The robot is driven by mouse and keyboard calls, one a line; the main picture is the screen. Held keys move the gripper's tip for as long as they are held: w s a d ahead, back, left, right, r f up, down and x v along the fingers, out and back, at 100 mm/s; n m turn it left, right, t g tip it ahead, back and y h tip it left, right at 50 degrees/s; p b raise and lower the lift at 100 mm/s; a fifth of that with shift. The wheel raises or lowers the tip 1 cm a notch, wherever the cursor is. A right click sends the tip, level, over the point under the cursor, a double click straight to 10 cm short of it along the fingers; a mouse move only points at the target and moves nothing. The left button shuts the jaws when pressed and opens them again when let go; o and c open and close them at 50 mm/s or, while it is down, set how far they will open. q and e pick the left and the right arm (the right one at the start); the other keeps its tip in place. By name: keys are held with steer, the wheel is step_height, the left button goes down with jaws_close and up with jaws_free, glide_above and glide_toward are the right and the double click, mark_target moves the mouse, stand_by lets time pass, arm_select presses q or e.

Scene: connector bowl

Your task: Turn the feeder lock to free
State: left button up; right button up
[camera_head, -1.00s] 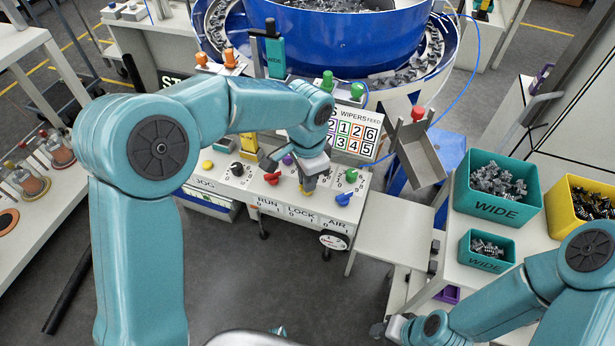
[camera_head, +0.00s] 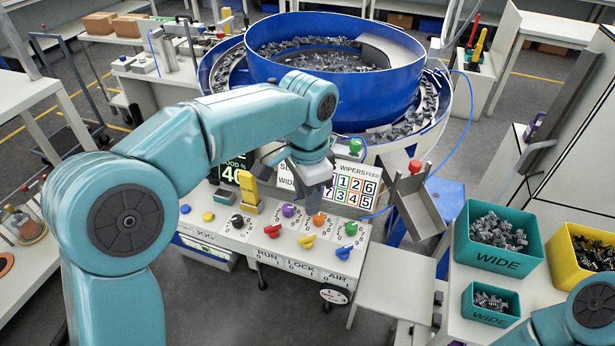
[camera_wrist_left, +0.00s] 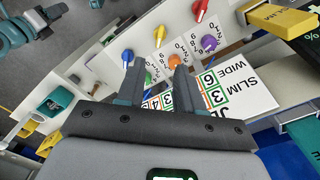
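The white control panel (camera_head: 215,232) has a red RUN knob (camera_head: 278,232), a yellow LOCK knob (camera_head: 307,241) and a blue AIR knob (camera_head: 344,251) along its front. The yellow handle lies slanted, its right end farther back; which printed mark it points at is too small to tell.
A yellow upright block (camera_head: 248,191) stands at the panel's left. A numbered board (camera_head: 352,186) is behind the gripper. A grey chute (camera_head: 420,210) and teal bins (camera_head: 497,238) are right.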

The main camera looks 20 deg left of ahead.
arm_select(q)
step_height(320, 180, up, 4)
steer(key=shift+r, duration=0.15)
stand_by(0.6)
